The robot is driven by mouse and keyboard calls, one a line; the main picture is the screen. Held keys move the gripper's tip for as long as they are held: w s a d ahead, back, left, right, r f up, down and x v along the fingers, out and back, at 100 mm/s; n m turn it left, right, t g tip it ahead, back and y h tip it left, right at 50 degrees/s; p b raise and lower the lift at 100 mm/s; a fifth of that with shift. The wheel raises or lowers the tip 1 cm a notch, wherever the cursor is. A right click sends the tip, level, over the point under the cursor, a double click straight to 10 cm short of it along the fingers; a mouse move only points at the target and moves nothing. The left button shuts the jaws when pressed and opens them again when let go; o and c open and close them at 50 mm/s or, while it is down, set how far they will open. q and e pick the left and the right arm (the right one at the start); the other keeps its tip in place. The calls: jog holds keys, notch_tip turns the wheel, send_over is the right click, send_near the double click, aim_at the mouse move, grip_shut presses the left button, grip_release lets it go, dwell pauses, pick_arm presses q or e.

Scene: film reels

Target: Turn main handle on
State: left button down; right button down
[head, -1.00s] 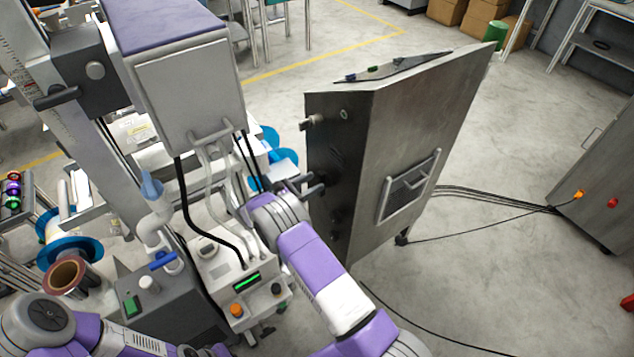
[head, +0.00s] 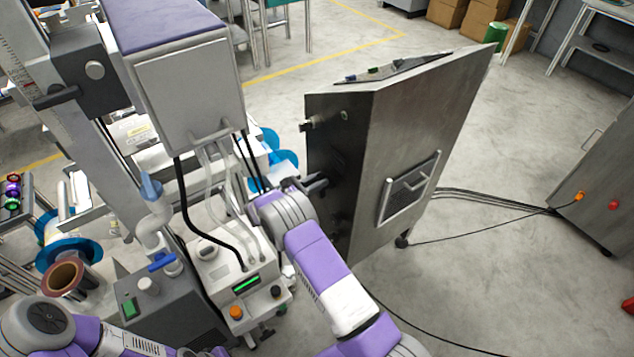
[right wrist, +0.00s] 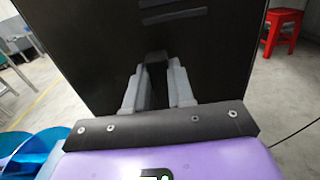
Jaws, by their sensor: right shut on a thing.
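The metal cabinet (head: 425,120) stands right of the middle in the head view, its dark side panel (head: 333,105) facing left. In the right wrist view, the dark panel (right wrist: 95,50) fills most of the picture. The main handle appears to be the small black piece (right wrist: 156,58) on that panel. My right gripper (right wrist: 157,75) is shut on it, one grey finger on each side. In the head view my right gripper (head: 318,183) is at the panel, and the handle cannot be made out there. My left gripper is out of view.
A white and grey machine (head: 190,90) stands close to the left of my right arm. A metal latch (head: 308,125) juts from the panel above the gripper. Black cables (head: 490,197) run over the floor to another cabinet (head: 600,190). The floor right of the cabinet is mostly clear.

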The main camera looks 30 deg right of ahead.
jog(key=shift+a+f+n, duration=0.1)
jog(key=shift+f+n, duration=0.2)
jog(key=shift+f, duration=0.05)
jog(key=shift+w+f+n, duration=0.4)
jog(key=shift+f+n, duration=0.1)
jog(key=shift+n, duration=2.4)
jog(key=shift+w+f+n, duration=0.4)
jog(key=shift+f+n, duration=0.15)
jog(key=shift+n, duration=2.35)
jog(key=shift+w+f+n, duration=0.4)
jog(key=shift+f+n, duration=0.1)
jog(key=shift+n, duration=2.4)
jog(key=c, duration=1.1)
grip_release()
jog(key=shift+o, duration=0.7)
jog(key=shift+r, duration=0.2)
jog(key=shift+a, duration=0.1)
